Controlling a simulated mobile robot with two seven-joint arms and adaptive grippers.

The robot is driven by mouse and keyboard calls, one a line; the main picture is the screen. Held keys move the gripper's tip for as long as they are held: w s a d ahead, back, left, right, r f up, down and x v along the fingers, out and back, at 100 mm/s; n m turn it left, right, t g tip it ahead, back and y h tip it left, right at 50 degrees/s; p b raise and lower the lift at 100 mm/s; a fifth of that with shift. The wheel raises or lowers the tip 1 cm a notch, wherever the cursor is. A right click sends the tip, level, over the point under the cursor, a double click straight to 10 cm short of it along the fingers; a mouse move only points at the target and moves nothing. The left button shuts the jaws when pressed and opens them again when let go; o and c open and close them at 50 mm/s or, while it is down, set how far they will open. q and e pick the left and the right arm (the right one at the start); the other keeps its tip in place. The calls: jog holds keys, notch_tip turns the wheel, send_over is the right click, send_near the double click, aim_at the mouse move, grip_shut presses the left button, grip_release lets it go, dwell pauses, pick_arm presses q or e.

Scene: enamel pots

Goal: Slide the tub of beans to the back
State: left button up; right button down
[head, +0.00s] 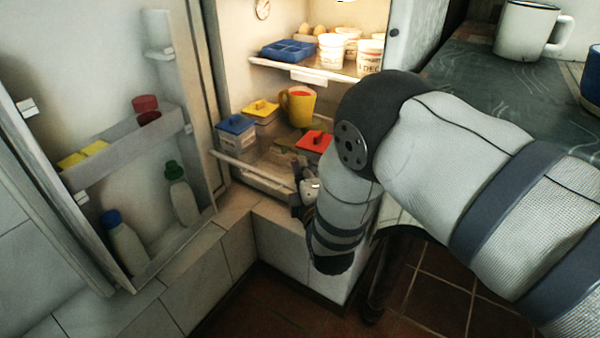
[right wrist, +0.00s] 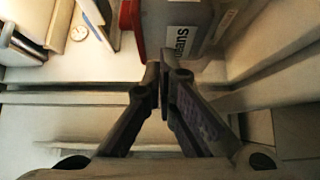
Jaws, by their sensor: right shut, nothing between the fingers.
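The tub of beans is a grey tub with a red lid. In the head view its red lid (head: 315,140) shows on the lower fridge shelf, and my right arm and gripper hide much of its body. In the right wrist view its grey side (right wrist: 178,14) carries a label ending in "eans". My right gripper (right wrist: 162,78) is shut and empty, its fingertips pointing at the labelled side. I cannot tell whether they touch it. In the head view the right gripper (head: 299,178) is at the shelf's front edge. My left gripper is not in view.
Left of the beans stand a blue-lidded tub (head: 236,126), a yellow-lidded tub (head: 261,110) and a yellow mug (head: 298,106). The upper shelf (head: 310,74) holds a blue tray (head: 288,50) and white pots. The open door (head: 95,150) at left holds bottles.

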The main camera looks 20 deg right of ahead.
jog(key=w+d, duration=0.1)
jog(key=d, duration=0.1)
jog(key=w+d+b, duration=0.1)
jog(key=w+d, duration=0.2)
jog(key=d, duration=0.1)
jog(key=shift+w, duration=0.25)
